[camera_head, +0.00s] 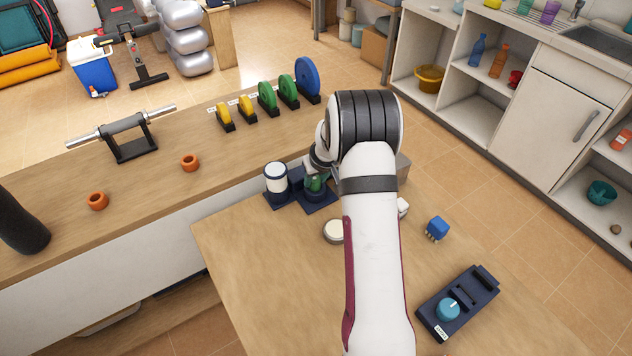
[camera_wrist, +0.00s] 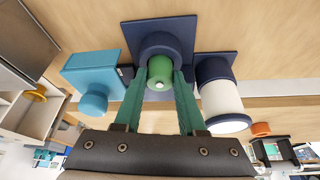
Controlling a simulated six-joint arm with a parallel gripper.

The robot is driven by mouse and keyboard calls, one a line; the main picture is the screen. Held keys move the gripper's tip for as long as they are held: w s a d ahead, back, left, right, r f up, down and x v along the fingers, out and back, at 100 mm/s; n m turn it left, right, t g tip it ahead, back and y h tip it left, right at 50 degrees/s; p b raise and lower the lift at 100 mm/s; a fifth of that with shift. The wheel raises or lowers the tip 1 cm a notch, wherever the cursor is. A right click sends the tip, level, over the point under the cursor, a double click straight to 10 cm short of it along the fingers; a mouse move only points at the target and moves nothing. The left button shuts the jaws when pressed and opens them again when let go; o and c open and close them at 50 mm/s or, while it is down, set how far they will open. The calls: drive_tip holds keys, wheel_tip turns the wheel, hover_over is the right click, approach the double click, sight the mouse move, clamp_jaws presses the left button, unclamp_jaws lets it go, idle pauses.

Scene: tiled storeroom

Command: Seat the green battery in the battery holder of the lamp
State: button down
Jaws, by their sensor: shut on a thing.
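The green battery (camera_head: 315,184) is upright between the fingers of my gripper (camera_head: 316,173). In the wrist view the battery (camera_wrist: 160,72) shows its silver-tipped end towards the camera, and my gripper (camera_wrist: 159,95) is shut on its sides. The dark blue battery holder (camera_head: 318,203) has a square base and a round socket; it also shows in the wrist view (camera_wrist: 135,42). The battery's far end lies at the socket's mouth; I cannot tell how deep it sits. The lamp's white cylinder (camera_head: 276,179) with dark blue ends stands beside the holder; it also shows in the wrist view (camera_wrist: 222,97).
A blue block with a round knob (camera_wrist: 93,85) stands close to the holder in the wrist view. A round white-topped piece (camera_head: 333,231), a blue plug-like block (camera_head: 437,228) and a dark box with a blue dial (camera_head: 457,305) lie on the table (camera_head: 260,270).

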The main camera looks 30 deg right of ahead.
drive_tip(key=shift+f, duration=0.3)
drive_tip(key=shift+f, duration=0.1)
drive_tip(key=shift+c, duration=2.4)
unclamp_jaws()
drive_tip(key=d+v, duration=0.1)
drive_tip(key=v, duration=1.1)
drive_tip(key=s+a+r+g+y, duration=0.1)
drive_tip(key=s+a+r, duration=0.25)
drive_tip(key=a, duration=0.35)
drive_tip(key=s+a+r+y, duration=0.1)
drive_tip(key=s+a+r, duration=0.2)
drive_tip(key=s+a, duration=0.3)
drive_tip(key=s+a+m+g, duration=0.1)
drive_tip(key=s+a, duration=0.5)
drive_tip(key=s, duration=0.4)
drive_tip(key=s+a+m+g, duration=0.2)
drive_tip(key=s+a, duration=0.5)
drive_tip(key=s, duration=0.4)
drive_tip(key=shift+a+g+y, duration=0.2)
drive_tip(key=shift+g+y, duration=0.1)
